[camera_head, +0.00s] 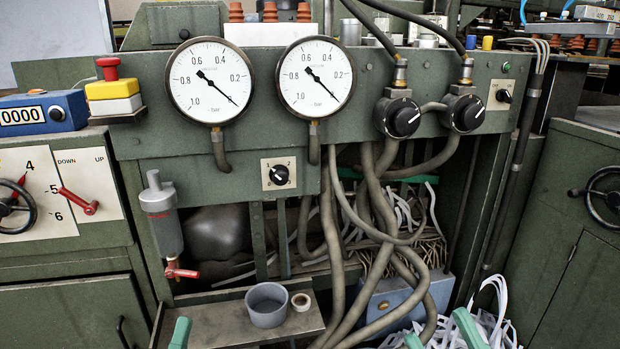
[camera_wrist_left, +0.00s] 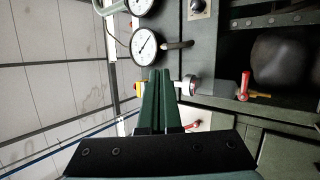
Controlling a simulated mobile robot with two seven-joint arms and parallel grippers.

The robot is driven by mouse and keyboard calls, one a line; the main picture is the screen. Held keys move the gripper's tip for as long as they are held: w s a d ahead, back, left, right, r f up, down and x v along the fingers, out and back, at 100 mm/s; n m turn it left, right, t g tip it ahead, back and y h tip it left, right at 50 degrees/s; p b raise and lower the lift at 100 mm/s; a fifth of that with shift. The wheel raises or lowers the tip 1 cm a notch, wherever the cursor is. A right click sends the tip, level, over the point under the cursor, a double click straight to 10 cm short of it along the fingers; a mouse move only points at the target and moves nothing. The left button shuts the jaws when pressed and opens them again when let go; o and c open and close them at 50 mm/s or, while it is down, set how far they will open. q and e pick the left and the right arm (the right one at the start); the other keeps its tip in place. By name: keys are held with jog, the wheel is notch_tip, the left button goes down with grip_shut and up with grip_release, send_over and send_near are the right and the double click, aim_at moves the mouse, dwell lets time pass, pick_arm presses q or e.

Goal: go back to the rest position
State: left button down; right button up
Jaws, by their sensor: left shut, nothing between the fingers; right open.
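My left gripper (camera_head: 180,333) shows as a green fingertip at the bottom edge of the head view, in front of the small shelf's left end. In the left wrist view its two green fingers (camera_wrist_left: 158,75) lie side by side, shut, with nothing between them. My right gripper (camera_head: 439,335) is at the bottom edge of the head view, right of centre. Its two green fingertips stand apart, open, in front of the hoses and pale strips. Nothing shows between them.
The green machine panel (camera_head: 345,125) carries two gauges and two black knobs. A grey cup (camera_head: 267,304) and a small ring (camera_head: 301,301) stand on a shelf. A grey cylinder with a red valve (camera_head: 163,220) hangs left. Thick hoses (camera_head: 375,270) hang at centre.

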pick_arm(q)
jog(key=s+d+r+m+g+h, duration=0.1)
jog(key=s+d+r+m+h, duration=0.35)
jog(key=m, duration=0.95)
jog(key=s+d+r+m+g+h, duration=0.1)
jog(key=s+r+m+h, duration=0.6)
jog(key=m, duration=0.7)
jog(key=w+a+f+n+g+y+p, duration=0.2)
jog(key=w+f+n+g+y+p, duration=0.4)
jog(key=p, duration=0.9)
pick_arm(e)
jog(key=w+d+f+m+g+h, duration=0.2)
jog(key=w+f+m+g+h, duration=0.2)
jog(key=w+f+m+h, duration=0.45)
pick_arm(q)
jog(key=s+a+f+n+g+y+p, duration=0.2)
jog(key=s+f+n+g+y+p, duration=0.3)
jog(key=f+p, duration=0.7)
jog(key=shift+s+g+y+p, duration=0.8)
jog(key=shift+g+p, duration=0.25)
jog(key=shift+g, duration=0.15)
pick_arm(e)
jog(key=s+d+f+m+g+h, duration=0.2)
jog(key=s+f+g+h, duration=0.2)
jog(key=s+f+g, duration=0.4)
jog(key=s+f, duration=0.1)
jog(key=s, duration=0.1)
jog(key=shift+s+d+f+g+h, duration=0.15)
jog(key=shift+s+f+g+h, duration=0.2)
jog(key=shift+s+g, duration=0.05)
